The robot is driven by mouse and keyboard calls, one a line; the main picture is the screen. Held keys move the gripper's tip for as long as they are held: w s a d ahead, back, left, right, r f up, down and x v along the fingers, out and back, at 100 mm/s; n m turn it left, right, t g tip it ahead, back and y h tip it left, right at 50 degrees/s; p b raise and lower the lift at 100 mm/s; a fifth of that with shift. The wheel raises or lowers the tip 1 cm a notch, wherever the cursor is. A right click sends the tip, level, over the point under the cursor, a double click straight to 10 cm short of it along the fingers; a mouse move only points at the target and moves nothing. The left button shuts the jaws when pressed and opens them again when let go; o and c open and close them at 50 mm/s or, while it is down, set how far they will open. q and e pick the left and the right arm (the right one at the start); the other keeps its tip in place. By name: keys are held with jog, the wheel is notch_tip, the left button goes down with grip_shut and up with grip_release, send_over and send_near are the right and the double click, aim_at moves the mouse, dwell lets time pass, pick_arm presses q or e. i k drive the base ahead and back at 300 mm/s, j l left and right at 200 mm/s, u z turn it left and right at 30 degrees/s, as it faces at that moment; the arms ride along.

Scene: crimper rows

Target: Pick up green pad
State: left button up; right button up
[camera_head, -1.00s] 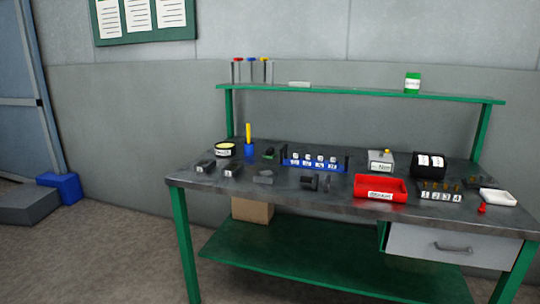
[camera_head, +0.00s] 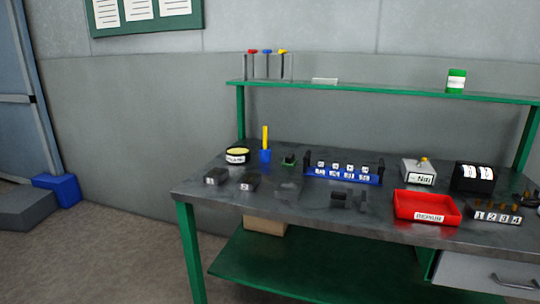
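A green container with a white label (camera_head: 456,81) stands on the shelf above. Neither of my grippers is in view.
A blue rack (camera_head: 342,176), yellow-topped round tin (camera_head: 237,155), blue holder with a yellow stick (camera_head: 265,156), dark blocks (camera_head: 249,182) and red tray (camera_head: 427,207) share the bench. A green shelf (camera_head: 380,90) runs above the back. The floor in front left is clear.

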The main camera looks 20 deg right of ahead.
aim_at(289, 161)
jog(key=i+l+u, duration=0.1)
jog(key=i+u, duration=0.2)
jog(key=i, duration=0.85)
